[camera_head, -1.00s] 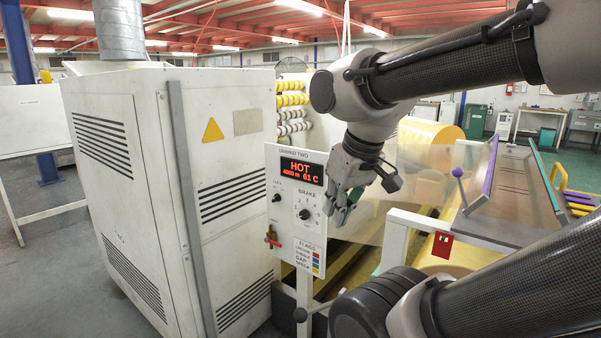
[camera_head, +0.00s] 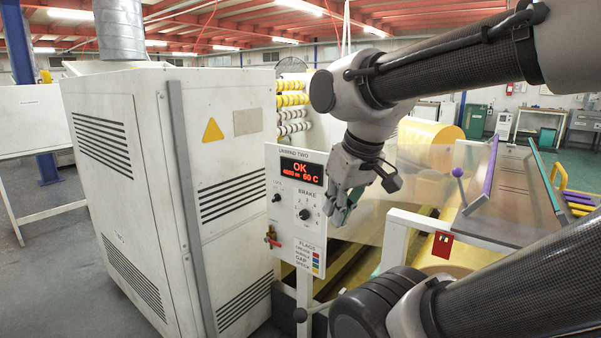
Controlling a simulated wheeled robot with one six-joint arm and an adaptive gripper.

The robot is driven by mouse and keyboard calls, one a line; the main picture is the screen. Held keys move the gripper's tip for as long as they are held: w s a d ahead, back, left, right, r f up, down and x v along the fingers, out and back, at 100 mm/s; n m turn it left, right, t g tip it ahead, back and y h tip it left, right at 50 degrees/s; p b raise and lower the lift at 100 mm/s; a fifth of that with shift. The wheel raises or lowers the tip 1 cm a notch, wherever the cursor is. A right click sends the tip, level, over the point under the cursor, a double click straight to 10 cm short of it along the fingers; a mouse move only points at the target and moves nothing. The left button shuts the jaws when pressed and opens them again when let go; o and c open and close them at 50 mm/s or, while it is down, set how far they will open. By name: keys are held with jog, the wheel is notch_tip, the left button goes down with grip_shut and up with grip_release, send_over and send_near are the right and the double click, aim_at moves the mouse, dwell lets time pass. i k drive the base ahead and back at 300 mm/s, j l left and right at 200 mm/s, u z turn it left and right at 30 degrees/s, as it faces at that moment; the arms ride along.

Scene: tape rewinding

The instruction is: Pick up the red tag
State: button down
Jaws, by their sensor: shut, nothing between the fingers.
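A small red tag (camera_head: 442,245) with a pale mark on it hangs at the front edge of the grey table (camera_head: 490,229), beside a white frame post. My gripper (camera_head: 341,214) is shut and empty, pointing down just right of the white control panel (camera_head: 297,223). It is to the left of the red tag and well apart from it. The panel's brake knob (camera_head: 305,213) is close to my fingers, and I cannot tell whether they touch it.
The panel display (camera_head: 301,171) reads OK and 60 C. A large white cabinet (camera_head: 130,190) stands at left. A yellow roll (camera_head: 430,140) and a clear sheet lie behind my gripper.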

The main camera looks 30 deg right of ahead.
aim_at(441, 249)
jog(key=z, duration=1.75)
jog(key=i, duration=0.3)
